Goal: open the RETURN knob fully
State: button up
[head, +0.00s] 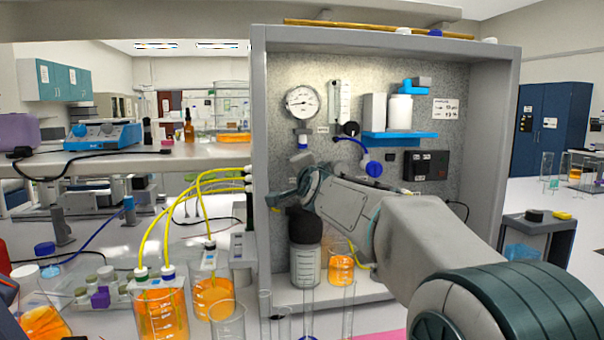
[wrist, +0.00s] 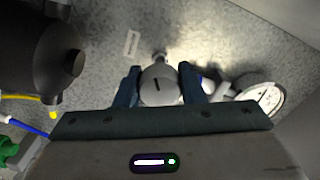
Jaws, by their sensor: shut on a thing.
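In the wrist view, a round grey knob (wrist: 158,88) with a short dark line on its face sits between the two blue fingers of my gripper (wrist: 160,72). The fingers are shut on the knob's sides. The dark line points roughly up the picture, slightly tilted. A small white label (wrist: 132,42) is on the panel beside it, too blurred to read, so I cannot confirm it says RETURN. In the head view, my gripper (head: 288,197) is at the left side of the rig panel (head: 285,75), and the knob is hidden there.
A round pressure gauge (head: 302,102) is above my gripper, also in the wrist view (wrist: 262,98). A dark-topped bottle (head: 305,262) stands below my wrist. Yellow tubes (head: 165,215) run to orange-filled beakers (head: 160,315) at left. Glass cylinders stand in front.

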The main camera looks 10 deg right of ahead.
jog(key=n, duration=0.5)
jog(key=shift+n, duration=0.4)
jog(key=n, duration=0.5)
jog(key=shift+n, duration=0.4)
jog(key=o, duration=1)
jog(key=shift+s, duration=0.1)
jog(key=s+b, duration=0.1)
jog(key=s, duration=1.2)
jog(key=shift+s, duration=0.35)
